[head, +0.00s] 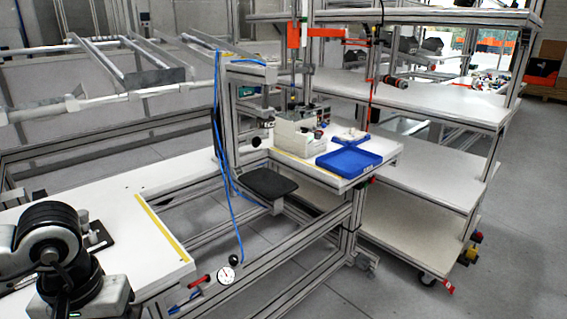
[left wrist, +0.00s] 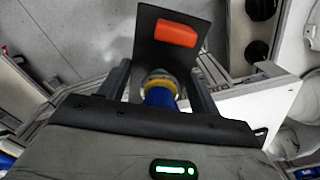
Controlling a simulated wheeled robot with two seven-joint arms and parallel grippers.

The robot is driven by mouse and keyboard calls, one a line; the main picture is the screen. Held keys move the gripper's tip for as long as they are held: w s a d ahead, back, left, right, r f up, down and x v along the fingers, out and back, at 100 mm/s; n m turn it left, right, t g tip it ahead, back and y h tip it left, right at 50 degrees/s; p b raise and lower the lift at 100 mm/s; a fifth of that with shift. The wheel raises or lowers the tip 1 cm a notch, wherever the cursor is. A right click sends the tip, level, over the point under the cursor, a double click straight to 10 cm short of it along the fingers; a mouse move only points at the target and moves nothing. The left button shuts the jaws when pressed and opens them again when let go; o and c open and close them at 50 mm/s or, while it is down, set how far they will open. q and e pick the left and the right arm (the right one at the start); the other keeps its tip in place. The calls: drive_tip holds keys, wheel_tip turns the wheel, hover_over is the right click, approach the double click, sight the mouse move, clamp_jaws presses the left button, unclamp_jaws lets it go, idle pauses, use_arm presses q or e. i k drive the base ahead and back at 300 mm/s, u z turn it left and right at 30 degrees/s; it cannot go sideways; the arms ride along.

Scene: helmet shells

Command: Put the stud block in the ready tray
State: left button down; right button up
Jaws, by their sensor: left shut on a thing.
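My left gripper (left wrist: 160,85) is shut on a dark piece with an orange patch, which I take to be the stud block (left wrist: 150,48), in the left wrist view. A blue, yellow-ringed round part (left wrist: 160,90) shows between the fingers; I cannot tell whether it belongs to the held piece. In the head view my left arm is at the lower left, and its fingertips cannot be made out. A shallow blue tray (head: 348,160), likely the ready tray, lies on the far white table, well to the right of this arm. My right gripper is not in view.
A pale bin (head: 299,138) with parts stands left of the blue tray, and small pale parts (head: 350,137) lie behind it. A frame post with a blue hose (head: 217,140) stands between my arm and the tray. White shelves (head: 430,100) are at the right.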

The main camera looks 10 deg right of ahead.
sight(349, 163)
drive_tip(key=k, duration=1.2)
drive_tip(key=z, duration=0.6)
drive_tip(key=i, duration=0.55)
drive_tip(key=z, duration=1.15)
drive_tip(key=i, duration=1.1)
drive_tip(key=u, duration=0.5)
drive_tip(key=i, duration=0.8)
drive_tip(key=u, duration=1.2)
drive_tip(key=i, duration=0.7)
drive_tip(key=u, duration=0.15)
drive_tip(key=k, duration=0.8)
drive_tip(key=z, duration=0.75)
drive_tip(key=i, duration=1.05)
drive_tip(key=u, duration=0.05)
